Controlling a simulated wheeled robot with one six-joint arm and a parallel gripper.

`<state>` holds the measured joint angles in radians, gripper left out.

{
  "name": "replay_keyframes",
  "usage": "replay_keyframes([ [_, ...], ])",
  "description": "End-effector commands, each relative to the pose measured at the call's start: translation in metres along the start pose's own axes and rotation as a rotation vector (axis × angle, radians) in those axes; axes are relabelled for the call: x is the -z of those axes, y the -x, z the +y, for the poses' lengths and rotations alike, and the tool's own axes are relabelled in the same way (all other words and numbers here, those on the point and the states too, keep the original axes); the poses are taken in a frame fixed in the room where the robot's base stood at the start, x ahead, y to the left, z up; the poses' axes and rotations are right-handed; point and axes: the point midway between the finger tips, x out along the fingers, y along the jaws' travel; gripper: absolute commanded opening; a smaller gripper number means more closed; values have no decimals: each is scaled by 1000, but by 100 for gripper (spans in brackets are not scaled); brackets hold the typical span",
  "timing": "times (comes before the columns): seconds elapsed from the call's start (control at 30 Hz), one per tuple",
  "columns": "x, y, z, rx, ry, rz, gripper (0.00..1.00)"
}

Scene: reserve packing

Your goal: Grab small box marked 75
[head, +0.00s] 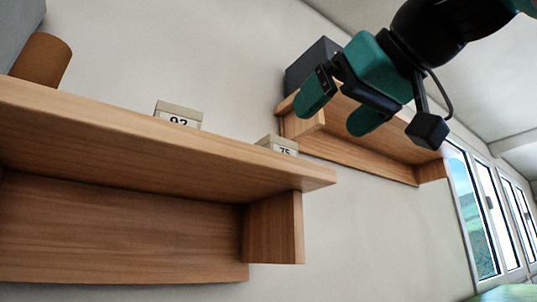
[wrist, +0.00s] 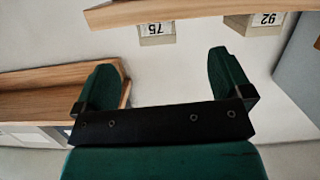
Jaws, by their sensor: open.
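The small box marked 75 (head: 279,145) stands on the near wooden shelf (head: 270,165), close to its right end. The shelf edge hides its lower part in the head view. In the wrist view the box marked 75 (wrist: 157,34) appears upside down, beyond and between my fingers, clear of both. My gripper (head: 340,108) is open and empty, up and to the right of the box in the head view. It also shows in the wrist view (wrist: 165,80), with the two green fingers wide apart.
A similar box marked 92 (head: 178,116) stands left on the same shelf. Further left are a brown cylinder (head: 42,60) and a grey object (head: 18,25). A second wooden shelf (head: 360,152) with a dark box (head: 312,65) is behind my gripper. Windows (head: 485,210) are at the right.

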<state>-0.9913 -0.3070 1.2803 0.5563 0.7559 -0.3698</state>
Motion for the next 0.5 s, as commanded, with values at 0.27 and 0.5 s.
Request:
replay_keyframes([
  [0.27,32,15,8,-1,-58,74,97],
  [0.5,35,-29,10,-3,-58,66,97],
])
